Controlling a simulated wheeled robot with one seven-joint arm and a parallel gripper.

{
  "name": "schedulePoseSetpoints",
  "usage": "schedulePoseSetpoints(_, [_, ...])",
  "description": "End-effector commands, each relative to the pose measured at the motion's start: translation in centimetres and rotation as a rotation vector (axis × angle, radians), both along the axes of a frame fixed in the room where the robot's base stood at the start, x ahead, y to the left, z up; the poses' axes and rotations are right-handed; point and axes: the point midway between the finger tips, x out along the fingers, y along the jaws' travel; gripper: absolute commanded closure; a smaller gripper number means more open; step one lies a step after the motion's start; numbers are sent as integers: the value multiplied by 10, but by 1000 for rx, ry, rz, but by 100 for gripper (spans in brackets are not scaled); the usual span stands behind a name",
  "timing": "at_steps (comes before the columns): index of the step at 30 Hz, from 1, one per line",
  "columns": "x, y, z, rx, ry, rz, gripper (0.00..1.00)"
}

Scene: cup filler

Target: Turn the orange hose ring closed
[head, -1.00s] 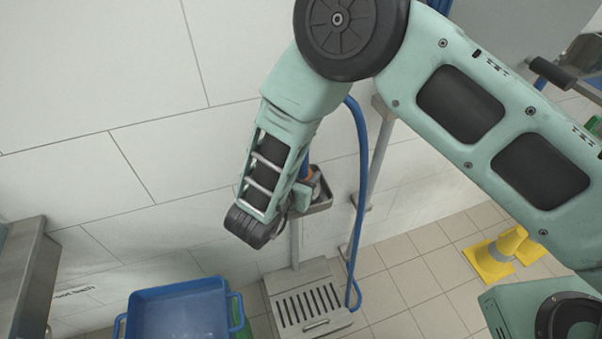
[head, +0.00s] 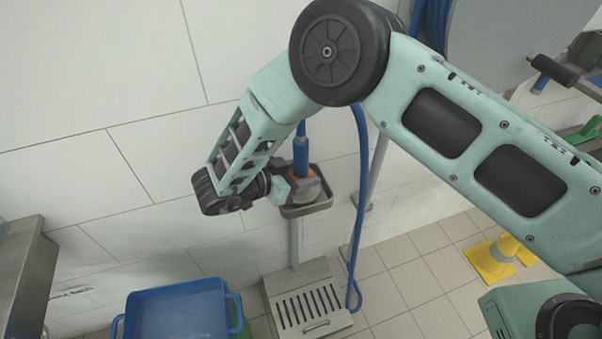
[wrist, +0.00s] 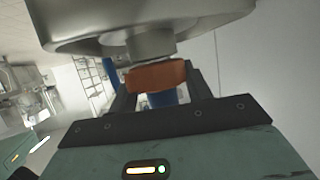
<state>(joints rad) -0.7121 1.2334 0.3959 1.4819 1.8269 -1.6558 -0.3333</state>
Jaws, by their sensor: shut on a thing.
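The orange hose ring (head: 301,174) sits at the lower end of the blue hose fitting (head: 301,152), on the small stand. In the wrist view the orange ring (wrist: 157,76) lies between the two dark fingers, just against a round metal part (wrist: 150,28). My gripper (head: 292,186) reaches in from the left and is shut on the ring. It also shows in the wrist view (wrist: 155,88). The far side of the ring is hidden, and its turn angle cannot be read.
A small metal tray (head: 308,209) surrounds the fitting on a post. The blue hose (head: 361,200) hangs to its right, down to a slotted metal base (head: 335,322). A blue tub (head: 178,296) stands lower left. A yellow stand (head: 487,266) is on the floor at right.

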Motion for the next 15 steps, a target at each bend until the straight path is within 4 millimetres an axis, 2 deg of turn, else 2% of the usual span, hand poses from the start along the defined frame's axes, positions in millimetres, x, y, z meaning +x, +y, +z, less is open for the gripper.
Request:
schedulePoseSetpoints(14, [0,1,0,4,0,-18,74])
schedulePoseSetpoints(15, [0,1,0,4,0,-18,45])
